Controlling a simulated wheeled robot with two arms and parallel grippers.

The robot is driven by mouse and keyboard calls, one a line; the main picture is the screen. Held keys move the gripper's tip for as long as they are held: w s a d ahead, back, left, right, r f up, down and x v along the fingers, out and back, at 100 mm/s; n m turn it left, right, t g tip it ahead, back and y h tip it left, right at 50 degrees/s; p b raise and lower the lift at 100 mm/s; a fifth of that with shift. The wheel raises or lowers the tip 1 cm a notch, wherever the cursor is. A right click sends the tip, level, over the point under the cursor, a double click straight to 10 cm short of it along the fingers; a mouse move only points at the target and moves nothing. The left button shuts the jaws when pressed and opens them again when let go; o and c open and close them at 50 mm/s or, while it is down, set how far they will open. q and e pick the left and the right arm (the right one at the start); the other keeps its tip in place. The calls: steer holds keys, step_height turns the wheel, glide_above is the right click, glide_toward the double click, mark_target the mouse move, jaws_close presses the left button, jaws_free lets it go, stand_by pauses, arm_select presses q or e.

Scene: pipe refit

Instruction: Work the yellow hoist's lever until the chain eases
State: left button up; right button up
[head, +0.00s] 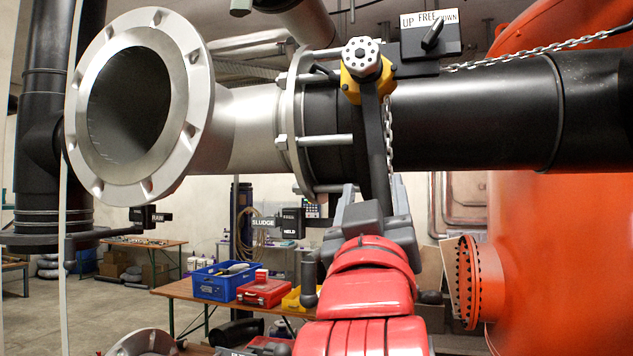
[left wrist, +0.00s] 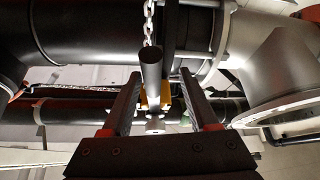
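The yellow hoist (head: 352,84) sits on top of the black pipe in the head view, with a round grey hub. Its dark lever (head: 374,140) hangs down in front of the pipe. A label above reads UP, FREE, DOWN, and its black selector knob (head: 433,33) tilts up to the right. A chain (head: 540,48) runs right from the hoist, and a length hangs beside the lever. My left gripper (head: 372,195) is at the lever's lower end. In the left wrist view its open fingers (left wrist: 158,85) stand either side of the lever's round grip (left wrist: 151,68), with gaps visible. My right gripper is not in view.
A flanged steel pipe end (head: 190,110) opens at the left, bolted to the black pipe (head: 470,112). An orange tank (head: 570,240) stands at the right. Behind, a bench holds a blue crate (head: 222,282) and a red box (head: 265,292). A SLUDGE tag (head: 263,223) hangs below the pipe.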

arm_select(q)
steer(key=v, duration=0.7)
steer(key=shift+s+f, duration=0.1)
stand_by(0.5)
